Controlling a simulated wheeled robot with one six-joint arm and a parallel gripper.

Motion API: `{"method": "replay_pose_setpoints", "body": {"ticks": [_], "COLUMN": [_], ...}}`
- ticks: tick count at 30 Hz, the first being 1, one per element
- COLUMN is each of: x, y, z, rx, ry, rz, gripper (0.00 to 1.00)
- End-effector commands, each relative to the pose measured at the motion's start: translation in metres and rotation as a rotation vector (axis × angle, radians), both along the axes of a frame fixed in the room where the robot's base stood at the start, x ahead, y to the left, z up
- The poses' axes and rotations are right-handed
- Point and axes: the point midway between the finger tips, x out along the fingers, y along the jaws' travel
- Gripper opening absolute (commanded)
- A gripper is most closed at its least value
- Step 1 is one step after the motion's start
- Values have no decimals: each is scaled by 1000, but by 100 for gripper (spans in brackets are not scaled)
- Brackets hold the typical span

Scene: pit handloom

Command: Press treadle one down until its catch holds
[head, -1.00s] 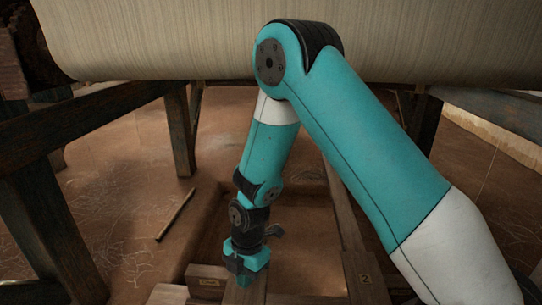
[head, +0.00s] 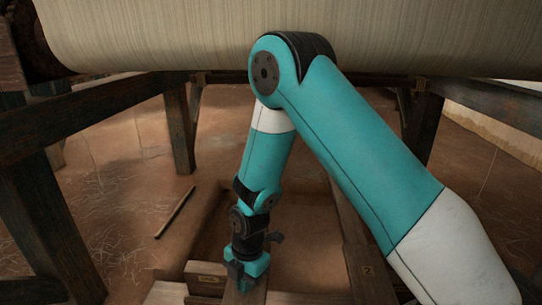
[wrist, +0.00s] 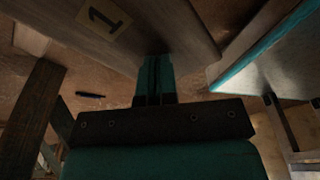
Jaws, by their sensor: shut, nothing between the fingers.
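Treadle one is a wooden board with a pale label marked 1 (wrist: 105,18), large at the top of the wrist view. In the head view a bare strip of what seems to be the same board (head: 232,298) shows under my gripper (head: 246,284). My gripper is shut and empty, pointing down at the board. In the wrist view its teal fingers (wrist: 154,82) sit together and their tips meet the board's outline; whether they touch it I cannot tell. The catch cannot be made out.
Treadle two (head: 366,271), labelled 2, lies to the right. A wooden block with a small plate (head: 205,272) stands left of my gripper. A stick (head: 175,212) lies on the earth floor. The wide cloth roll (head: 160,35) and dark frame posts (head: 180,130) stand around.

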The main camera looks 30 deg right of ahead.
Motion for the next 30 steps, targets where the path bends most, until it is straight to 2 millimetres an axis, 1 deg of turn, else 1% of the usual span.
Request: {"method": "replay_pose_setpoints", "body": {"ticks": [1,30], "x": [0,-2], "y": [0,0], "z": [-10,-118], "rx": [0,0], "ry": [1,5], "rz": [0,1], "gripper": [0,0]}}
